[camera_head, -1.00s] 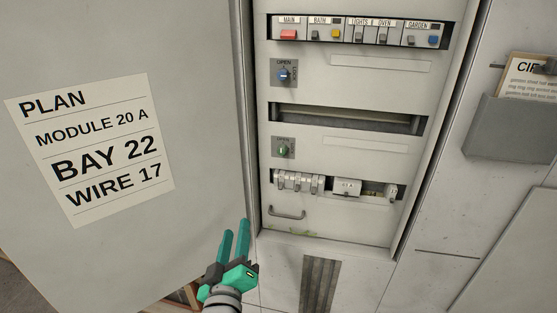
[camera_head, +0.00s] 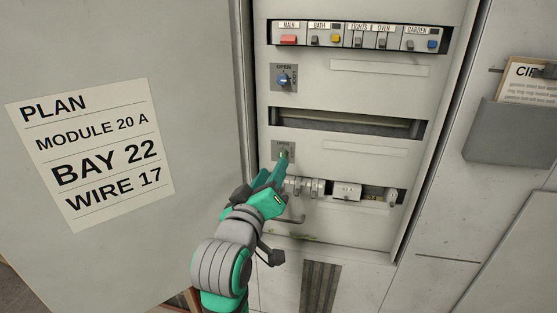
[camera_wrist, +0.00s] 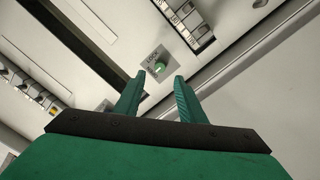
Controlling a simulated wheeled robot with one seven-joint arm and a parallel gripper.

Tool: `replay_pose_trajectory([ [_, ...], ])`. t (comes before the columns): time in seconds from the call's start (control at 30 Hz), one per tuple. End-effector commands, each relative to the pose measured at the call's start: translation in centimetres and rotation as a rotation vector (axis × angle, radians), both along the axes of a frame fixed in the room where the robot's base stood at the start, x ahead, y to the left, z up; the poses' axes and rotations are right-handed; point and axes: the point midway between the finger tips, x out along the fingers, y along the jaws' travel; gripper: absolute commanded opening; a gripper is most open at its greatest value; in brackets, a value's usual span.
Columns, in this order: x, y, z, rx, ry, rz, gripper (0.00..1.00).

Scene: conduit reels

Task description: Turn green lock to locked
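The green lock (camera_wrist: 161,68) is a small round knob on a grey square plate, with the word LOCK readable beside it in the wrist view. In the head view its plate (camera_head: 276,151) is on the panel's left side, below the empty slot, and my fingers mostly cover the knob. My gripper (camera_wrist: 158,84) is open and empty, its two green fingers pointing at the panel with the knob showing between their tips. In the head view my gripper (camera_head: 282,166) is right in front of the lock. I cannot tell whether the fingertips touch the plate.
A blue lock (camera_head: 284,79) sits higher on the panel, under a row of switches (camera_head: 357,36). An open door with a plan sheet (camera_head: 90,152) stands left. A card holder (camera_head: 512,130) hangs right.

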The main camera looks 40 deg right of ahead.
Motion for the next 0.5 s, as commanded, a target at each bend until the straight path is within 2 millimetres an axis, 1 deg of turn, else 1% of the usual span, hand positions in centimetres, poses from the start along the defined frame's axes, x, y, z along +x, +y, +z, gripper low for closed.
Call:
replay_pose_trajectory([
  [0.03, 0.5, -0.9, -0.1, 0.001, 0.002, -0.003, 0.37],
  [0.2, 2.3, -3.1, 0.0, 0.001, 0.0, -0.002, 0.37],
  [0.3, 3.0, -4.0, -0.1, 0.001, 0.001, -0.001, 0.37],
  [0.5, 3.8, -4.9, 0.0, 0.001, -0.001, 0.0, 0.37],
])
